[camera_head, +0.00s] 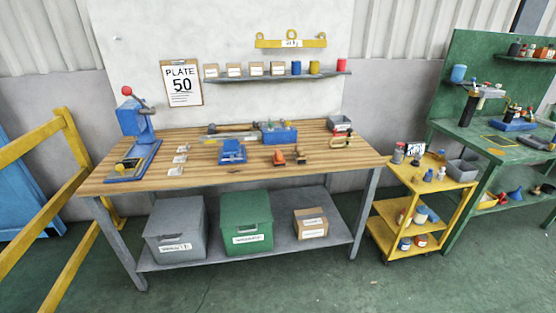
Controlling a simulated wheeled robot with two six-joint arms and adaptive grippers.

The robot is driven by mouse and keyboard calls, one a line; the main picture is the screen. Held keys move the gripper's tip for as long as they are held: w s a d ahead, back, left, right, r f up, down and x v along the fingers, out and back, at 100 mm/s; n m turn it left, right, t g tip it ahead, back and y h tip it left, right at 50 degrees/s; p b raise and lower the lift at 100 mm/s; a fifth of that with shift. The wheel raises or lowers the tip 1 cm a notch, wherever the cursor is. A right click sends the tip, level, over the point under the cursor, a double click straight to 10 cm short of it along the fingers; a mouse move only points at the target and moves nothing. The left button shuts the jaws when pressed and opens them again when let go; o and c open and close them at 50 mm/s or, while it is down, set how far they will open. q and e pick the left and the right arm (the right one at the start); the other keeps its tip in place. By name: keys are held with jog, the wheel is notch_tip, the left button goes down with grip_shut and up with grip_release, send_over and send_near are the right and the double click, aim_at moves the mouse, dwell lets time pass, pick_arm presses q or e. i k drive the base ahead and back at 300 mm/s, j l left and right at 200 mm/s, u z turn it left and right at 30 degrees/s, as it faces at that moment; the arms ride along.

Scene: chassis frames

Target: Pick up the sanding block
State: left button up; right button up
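A wooden workbench (200,145) stands in the middle of the view with several tools on it. I cannot tell for sure which item is the sanding block. A small orange-brown item (279,158) sits near the bench's middle right. A small dark brown item (300,158) sits just right of it, apart from it. Both are too small to name. Neither of my grippers is in view.
A blue press (135,120) stands at the bench's left end, a blue vise-like tool (232,152) near its middle. A yellow cart (455,173) stands right of the bench, yellow railing (70,135) left. Green floor in front is clear.

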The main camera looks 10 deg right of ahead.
aim_at(279, 160)
jog(key=i+l+u, duration=0.15)
jog(key=l+u, duration=0.15)
jog(key=u, duration=0.15)
jog(key=i+l+u, duration=0.1)
jog(key=l+u, duration=0.6)
jog(key=u, duration=0.15)
jog(key=i+l, duration=0.05)
